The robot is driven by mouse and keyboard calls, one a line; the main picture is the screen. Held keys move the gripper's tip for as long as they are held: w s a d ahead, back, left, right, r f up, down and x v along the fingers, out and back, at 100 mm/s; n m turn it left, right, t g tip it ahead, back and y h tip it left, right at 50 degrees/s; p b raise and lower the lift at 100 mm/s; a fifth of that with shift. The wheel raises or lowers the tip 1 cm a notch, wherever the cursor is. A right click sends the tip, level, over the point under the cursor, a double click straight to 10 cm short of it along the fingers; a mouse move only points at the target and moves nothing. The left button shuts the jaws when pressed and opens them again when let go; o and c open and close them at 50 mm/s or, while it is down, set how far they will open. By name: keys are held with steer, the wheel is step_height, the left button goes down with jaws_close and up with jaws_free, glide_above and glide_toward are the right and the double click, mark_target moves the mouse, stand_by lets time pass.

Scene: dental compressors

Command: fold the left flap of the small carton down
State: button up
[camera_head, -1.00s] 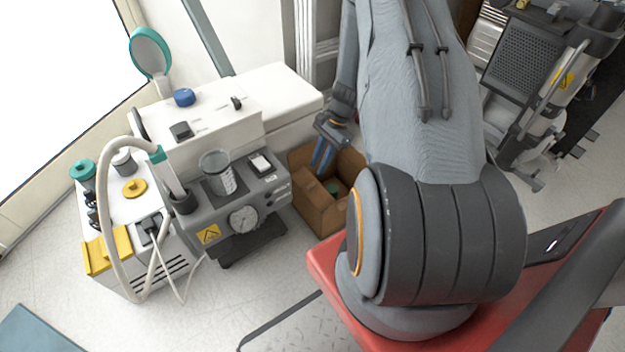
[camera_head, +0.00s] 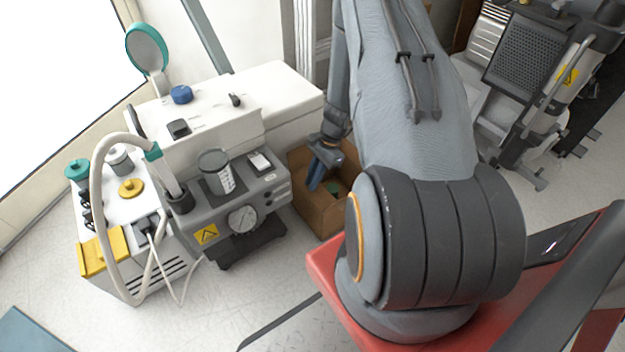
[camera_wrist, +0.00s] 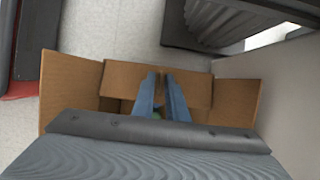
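The small brown carton (camera_head: 318,214) stands on the floor beside the grey compressor, open at the top. In the wrist view its left flap (camera_wrist: 70,88) stands up and splays outward. The right flap (camera_wrist: 236,101) also stands out, and a far panel (camera_wrist: 118,80) shows between them. My gripper (camera_head: 313,186) points down over the carton opening in the head view. In the wrist view my gripper's two blue fingers (camera_wrist: 161,76) are apart with a narrow gap and nothing between them. They are apart from the left flap. The carton's near side is hidden by my wrist.
The compressor (camera_head: 243,219) with gauge and jar stands close left of the carton. A white cabinet (camera_head: 275,88) is behind it. A green item (camera_head: 333,187) lies inside the carton. Bare floor (camera_wrist: 122,28) lies beyond the carton in the wrist view.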

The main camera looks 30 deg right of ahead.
jaws_close()
steer(key=shift+d+f+y+b, duration=0.4)
steer(key=shift+y+b, duration=0.2)
steer(key=shift+y, duration=0.2)
steer(key=shift+d+f+y+b, duration=0.1)
steer(key=shift+d+y+b, duration=0.1)
steer(key=shift+y+b, duration=0.45)
steer(key=shift+o, duration=1.8)
jaws_free()
steer(key=p+v, duration=0.2)
steer(key=v, duration=0.6)
